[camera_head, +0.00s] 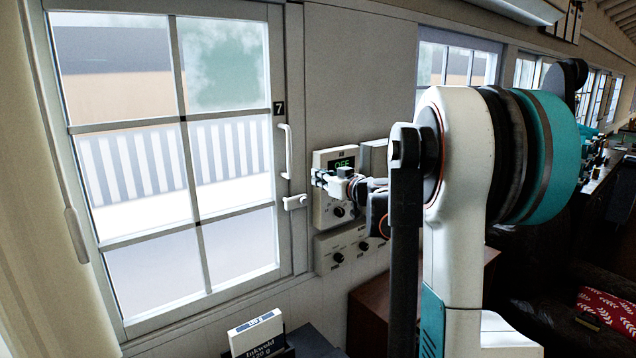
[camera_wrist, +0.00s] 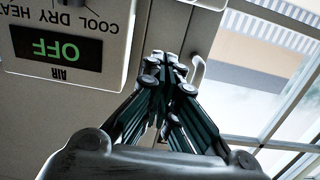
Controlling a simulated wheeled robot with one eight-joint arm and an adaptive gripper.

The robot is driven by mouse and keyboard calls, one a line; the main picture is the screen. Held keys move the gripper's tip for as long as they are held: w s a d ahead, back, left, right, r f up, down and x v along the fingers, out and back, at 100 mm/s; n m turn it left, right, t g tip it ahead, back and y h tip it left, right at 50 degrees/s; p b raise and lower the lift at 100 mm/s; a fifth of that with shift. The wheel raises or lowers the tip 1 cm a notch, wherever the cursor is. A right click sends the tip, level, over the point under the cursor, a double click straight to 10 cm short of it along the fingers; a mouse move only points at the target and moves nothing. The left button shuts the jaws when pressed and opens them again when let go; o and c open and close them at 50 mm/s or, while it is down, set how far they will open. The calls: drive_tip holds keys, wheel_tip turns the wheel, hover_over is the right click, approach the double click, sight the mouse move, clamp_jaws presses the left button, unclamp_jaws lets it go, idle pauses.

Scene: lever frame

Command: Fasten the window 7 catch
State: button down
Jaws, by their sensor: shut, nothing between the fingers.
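Window 7 (camera_head: 190,208) is a white-framed paned window on the left in the head view, with a black "7" label (camera_head: 279,108) on its right stile. Its sash looks closed against the frame. A white upright pull handle (camera_head: 287,150) is on that stile. Below it the small white catch (camera_head: 295,202) lies roughly level across the stile's edge. My gripper (camera_head: 316,177) is shut and empty, slightly right of and above the catch, apparently apart from it. In the wrist view my fingertips (camera_wrist: 165,62) are together beside a white handle (camera_wrist: 197,72); I cannot pick out the catch there.
A wall control box (camera_head: 335,160) with a green "OFF" display is right behind my gripper; its display (camera_wrist: 60,47) fills the wrist view's upper left. A second knob panel (camera_head: 340,250) sits below. A white box (camera_head: 256,333) stands at the bottom. A curtain hangs at far left.

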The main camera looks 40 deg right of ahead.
drive_tip(key=s+a, duration=0.1)
drive_tip(key=s, duration=0.6)
drive_tip(key=shift+s+r, duration=0.15)
drive_tip(key=shift+s, duration=0.05)
